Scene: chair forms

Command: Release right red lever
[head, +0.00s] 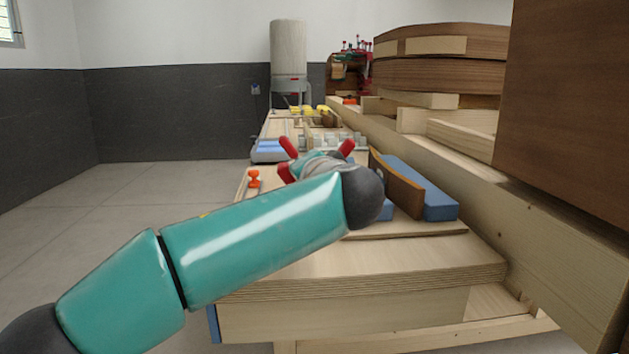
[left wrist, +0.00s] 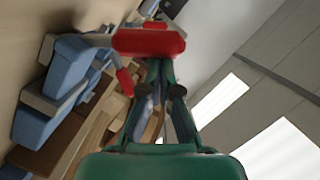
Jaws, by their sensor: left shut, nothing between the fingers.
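Red lever handles show past my left wrist in the head view: the right one (head: 347,147) points up to the right, and the left one (head: 289,147) points up to the left. My teal left arm hides their lower parts and my left gripper there. In the left wrist view my left gripper (left wrist: 160,66) is shut and empty, its tips close to a large red handle (left wrist: 148,42). A smaller red handle (left wrist: 125,82) lies left of the fingers. I cannot tell whether the tips touch the large handle. My right gripper is not in view.
A brown curved board (head: 397,185) stands against blue form blocks (head: 425,190) on the wooden bench (head: 370,262). An orange-red clamp (head: 254,179) sits at the bench's left edge. Stacked curved wood (head: 440,75) and a large brown panel (head: 570,110) close off the right. The floor at left is free.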

